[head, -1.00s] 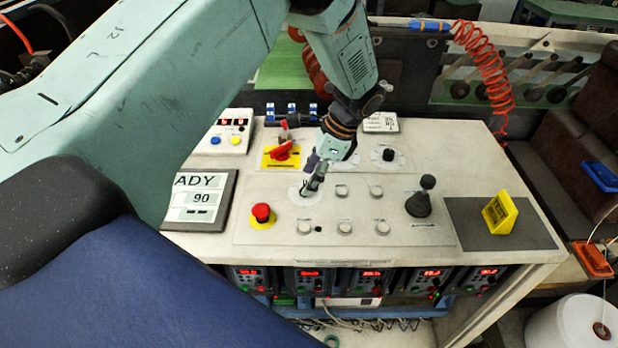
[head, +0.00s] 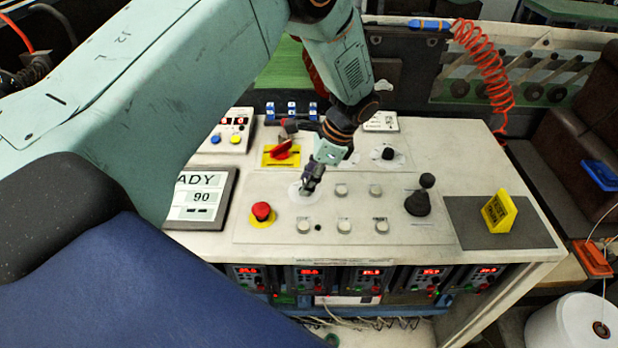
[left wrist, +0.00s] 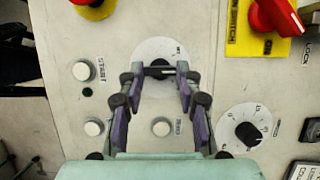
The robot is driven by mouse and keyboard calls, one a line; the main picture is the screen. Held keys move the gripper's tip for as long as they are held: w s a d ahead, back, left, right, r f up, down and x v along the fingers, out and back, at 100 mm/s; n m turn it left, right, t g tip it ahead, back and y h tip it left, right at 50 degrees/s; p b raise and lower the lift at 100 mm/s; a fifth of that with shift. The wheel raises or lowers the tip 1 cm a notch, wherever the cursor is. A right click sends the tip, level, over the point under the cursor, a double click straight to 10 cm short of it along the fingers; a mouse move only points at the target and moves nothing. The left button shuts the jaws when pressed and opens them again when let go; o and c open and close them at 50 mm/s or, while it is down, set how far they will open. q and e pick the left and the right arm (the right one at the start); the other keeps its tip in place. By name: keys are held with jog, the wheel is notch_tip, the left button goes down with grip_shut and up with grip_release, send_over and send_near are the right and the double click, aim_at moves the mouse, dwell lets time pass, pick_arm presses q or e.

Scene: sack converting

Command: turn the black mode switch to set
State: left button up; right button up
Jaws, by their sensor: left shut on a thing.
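The black mode switch (left wrist: 158,72) sits on a round pale dial plate (left wrist: 158,50) on the control panel. In the left wrist view my left gripper (left wrist: 160,73) has its two fingertips closed on the switch from both sides. The switch's bar lies roughly crosswise in that view. The dial's small lettering is too blurred to read. In the head view my left gripper (head: 309,187) reaches down onto the dial plate (head: 295,195) and hides most of the switch. My right gripper is not in view.
Around the switch are a red rotary switch (head: 281,151), a red mushroom button (head: 262,211), several pale push buttons (head: 303,226), a black graduated knob (head: 388,153) and a black joystick (head: 419,200).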

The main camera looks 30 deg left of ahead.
pick_arm(q)
jog(key=shift+c, duration=1)
jog(key=n, duration=0.2)
jog(key=n+g+h, duration=0.1)
jog(key=n, duration=0.1)
jog(key=shift+a+f+n+h, duration=0.1)
jog(key=shift+a+n+h, duration=0.05)
jog(key=shift+n+h, duration=0.2)
jog(key=shift+w+a+n+g+h, duration=0.1)
jog(key=shift+n+g+h, duration=0.2)
jog(key=shift+n, duration=0.75)
jog(key=shift+n+g+h, duration=0.2)
jog(key=shift+n+h, duration=0.05)
jog(key=shift+n, duration=0.75)
jog(key=o, duration=1.1)
jog(key=shift+w, duration=0.1)
jog(key=shift+o, duration=0.2)
jog(key=a+v, duration=0.1)
jog(key=v, duration=1.1)
jog(key=shift+d, duration=0.35)
